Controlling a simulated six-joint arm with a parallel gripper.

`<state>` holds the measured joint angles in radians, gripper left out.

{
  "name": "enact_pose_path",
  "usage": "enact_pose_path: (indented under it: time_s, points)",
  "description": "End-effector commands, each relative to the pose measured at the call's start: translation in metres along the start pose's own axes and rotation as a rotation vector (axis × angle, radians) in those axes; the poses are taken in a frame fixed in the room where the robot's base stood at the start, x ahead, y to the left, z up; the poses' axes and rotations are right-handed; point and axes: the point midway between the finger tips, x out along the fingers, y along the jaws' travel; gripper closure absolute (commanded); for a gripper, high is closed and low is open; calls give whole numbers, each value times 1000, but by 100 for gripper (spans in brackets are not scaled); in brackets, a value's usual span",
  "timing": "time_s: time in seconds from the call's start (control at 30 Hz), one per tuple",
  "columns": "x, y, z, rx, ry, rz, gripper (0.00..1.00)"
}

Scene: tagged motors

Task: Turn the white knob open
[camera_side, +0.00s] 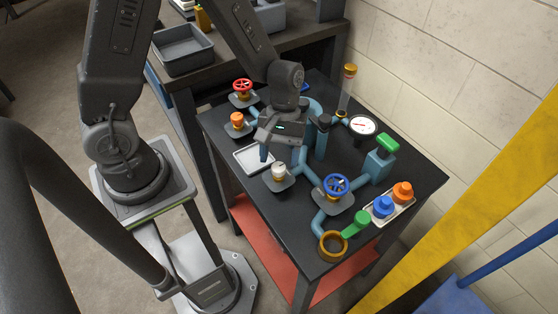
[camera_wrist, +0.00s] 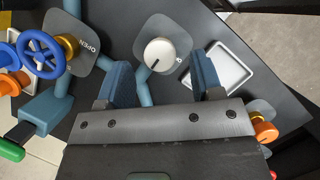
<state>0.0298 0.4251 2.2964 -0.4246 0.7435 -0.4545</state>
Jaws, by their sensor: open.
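The white knob (camera_side: 278,169) sits on a grey plate near the front middle of the black table. In the wrist view the white knob (camera_wrist: 161,55) shows from above, with a dark pointer line on its face pointing down and slightly left. My gripper (camera_side: 285,150) is above the table, behind the knob in the side view. In the wrist view my gripper (camera_wrist: 163,80) has its two blue-grey fingers apart, one to each side below the knob. The jaws are open with nothing between them, and the knob lies just beyond the fingertips.
A blue handwheel (camera_side: 336,185) stands right of the knob, a white tray (camera_side: 254,159) left. A red wheel (camera_side: 243,86), orange knob (camera_side: 237,119), gauge (camera_side: 362,125) and green handle (camera_side: 388,143) stand around. Blue pipes run between. Orange and blue knobs share a tray (camera_side: 408,203) at right.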

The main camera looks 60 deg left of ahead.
Motion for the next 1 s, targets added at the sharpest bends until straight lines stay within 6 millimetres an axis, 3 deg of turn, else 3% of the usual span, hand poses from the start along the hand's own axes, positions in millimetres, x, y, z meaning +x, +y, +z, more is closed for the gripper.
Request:
enact_pose_path:
  time_s: [0.2,0.5,1.0]
  points:
    - [19,0,0,0,-1,-1,40]
    - [20,0,0,0,0,0,40]
    - [20,0,0,0,1,0,87]
